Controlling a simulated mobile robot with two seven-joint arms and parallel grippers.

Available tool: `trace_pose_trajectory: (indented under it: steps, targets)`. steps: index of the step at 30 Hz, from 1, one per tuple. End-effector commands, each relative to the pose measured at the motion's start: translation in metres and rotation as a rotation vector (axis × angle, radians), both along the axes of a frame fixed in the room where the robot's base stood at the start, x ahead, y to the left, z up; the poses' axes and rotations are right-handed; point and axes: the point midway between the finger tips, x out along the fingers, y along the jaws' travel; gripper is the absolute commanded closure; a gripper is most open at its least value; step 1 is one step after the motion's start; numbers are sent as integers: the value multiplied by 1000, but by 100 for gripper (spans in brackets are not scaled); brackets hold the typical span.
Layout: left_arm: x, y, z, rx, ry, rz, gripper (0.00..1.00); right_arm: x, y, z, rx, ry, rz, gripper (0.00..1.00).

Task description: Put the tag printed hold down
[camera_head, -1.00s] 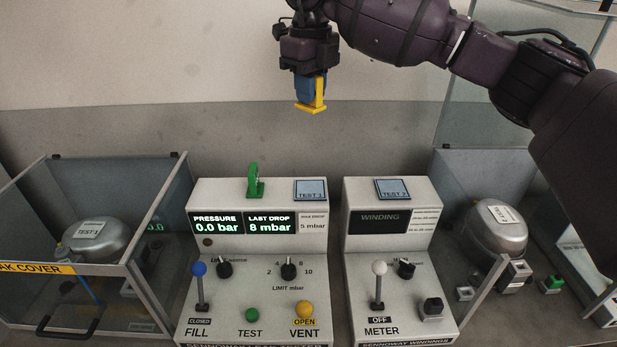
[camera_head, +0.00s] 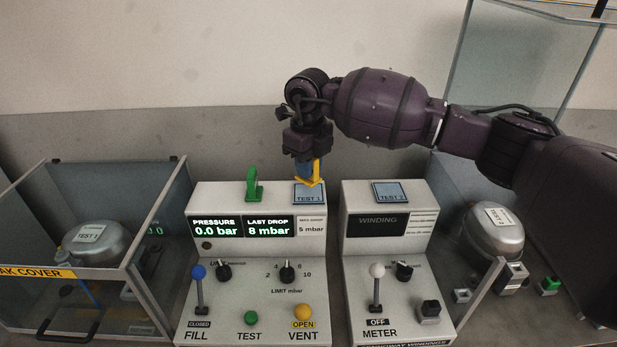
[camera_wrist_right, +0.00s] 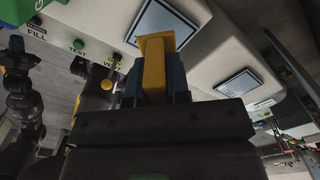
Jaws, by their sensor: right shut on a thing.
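My right gripper (camera_head: 306,168) is shut on a yellow tag (camera_head: 314,177) with a flat foot at its lower end. It holds the tag over the blue-grey TEST 1 pad (camera_head: 306,198) on top of the left console. In the right wrist view the yellow tag (camera_wrist_right: 154,70) stands between the blue fingers, its foot overlapping the pad (camera_wrist_right: 160,24). I cannot tell whether the foot touches the pad. The tag's lettering is not readable. A green tag (camera_head: 253,186) stands on the same console top, left of the pad.
The TEST 2 pad (camera_head: 391,192) on the right console (camera_head: 387,220) is empty. Glass-walled enclosures with compressors (camera_head: 92,241) stand at both sides.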

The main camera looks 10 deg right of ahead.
Motion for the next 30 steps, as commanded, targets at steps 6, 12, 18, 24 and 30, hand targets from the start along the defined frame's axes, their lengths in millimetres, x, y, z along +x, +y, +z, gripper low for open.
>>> trace_pose_trajectory:
  steps: [6, 12, 18, 24, 30]
  targets:
    - [1, 0, 2, 0, -3, 0, 100, 0, 0, -30, 1, 3, -2, 100]
    - [0, 0, 2, 0, -2, 0, 100, 0, 0, -33, 1, 1, -1, 100]
    - [-3, 0, -1, 0, 4, 2, 100, 0, 0, -36, 0, 1, -1, 100]
    - [-5, 1, -2, 0, 9, 4, 100, 0, 0, -35, 0, 1, -1, 58]
    - [-5, 1, -2, 0, 8, 3, 100, 0, 0, -35, 0, 1, -1, 58]
